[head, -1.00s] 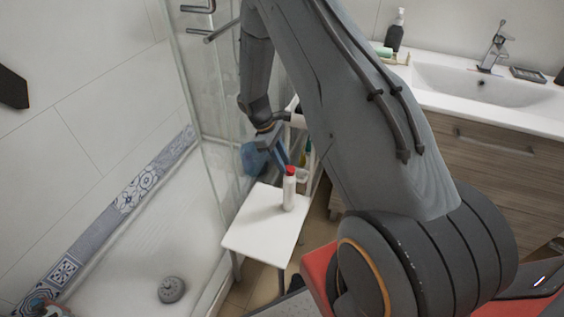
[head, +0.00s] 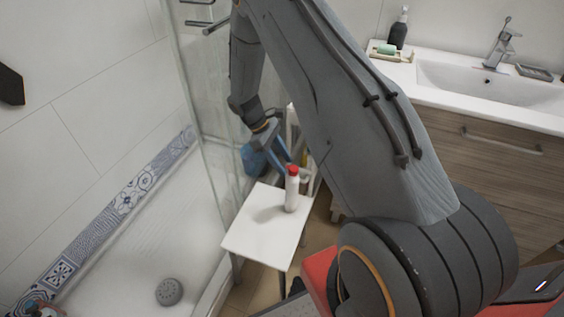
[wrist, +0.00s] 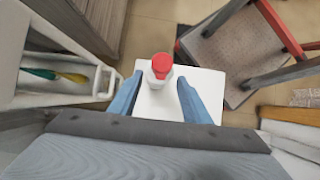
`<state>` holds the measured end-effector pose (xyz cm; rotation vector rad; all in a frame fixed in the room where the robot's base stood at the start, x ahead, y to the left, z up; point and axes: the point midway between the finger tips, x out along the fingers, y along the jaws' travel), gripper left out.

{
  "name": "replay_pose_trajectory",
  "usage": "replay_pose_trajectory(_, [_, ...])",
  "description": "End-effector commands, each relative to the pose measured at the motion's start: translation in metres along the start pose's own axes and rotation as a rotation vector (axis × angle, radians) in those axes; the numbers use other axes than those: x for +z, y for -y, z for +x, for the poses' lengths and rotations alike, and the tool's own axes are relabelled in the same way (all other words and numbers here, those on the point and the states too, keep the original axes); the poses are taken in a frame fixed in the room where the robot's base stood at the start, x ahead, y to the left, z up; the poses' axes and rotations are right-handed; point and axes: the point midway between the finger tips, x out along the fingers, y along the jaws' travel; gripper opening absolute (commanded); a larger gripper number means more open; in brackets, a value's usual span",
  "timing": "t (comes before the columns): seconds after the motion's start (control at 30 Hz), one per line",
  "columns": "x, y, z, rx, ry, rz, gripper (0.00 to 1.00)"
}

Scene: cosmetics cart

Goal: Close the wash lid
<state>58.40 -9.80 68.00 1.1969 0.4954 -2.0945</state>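A white bottle (head: 291,194) with a red lid (head: 293,170) stands upright on a small white stool (head: 262,236). The red lid (wrist: 162,64) sits on top of the bottle (wrist: 156,80) in the wrist view; I cannot tell whether it is fully closed. My gripper (head: 277,156) has blue fingers and is just behind and left of the bottle in the head view. In the wrist view my gripper (wrist: 159,84) is open, one finger to each side of the bottle in the picture, with visible gaps. I see no contact.
A narrow white cart (wrist: 67,80) with yellow and green items stands left in the wrist view. A red-framed chair (wrist: 238,45) is on the right. A glass shower screen (head: 205,120) is left of the stool, and a sink cabinet (head: 480,150) is right.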

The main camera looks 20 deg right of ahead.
Motion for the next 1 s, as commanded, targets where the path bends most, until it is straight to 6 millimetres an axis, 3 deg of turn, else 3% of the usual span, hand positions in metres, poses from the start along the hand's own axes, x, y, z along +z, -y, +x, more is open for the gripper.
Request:
replay_pose_trajectory(0.37, [0.003, -0.001, -0.004, 0.000, 0.000, 0.001, 0.44])
replay_pose_trajectory(1.0, [0.048, 0.000, -0.083, 0.002, 0.000, 0.001, 0.44])
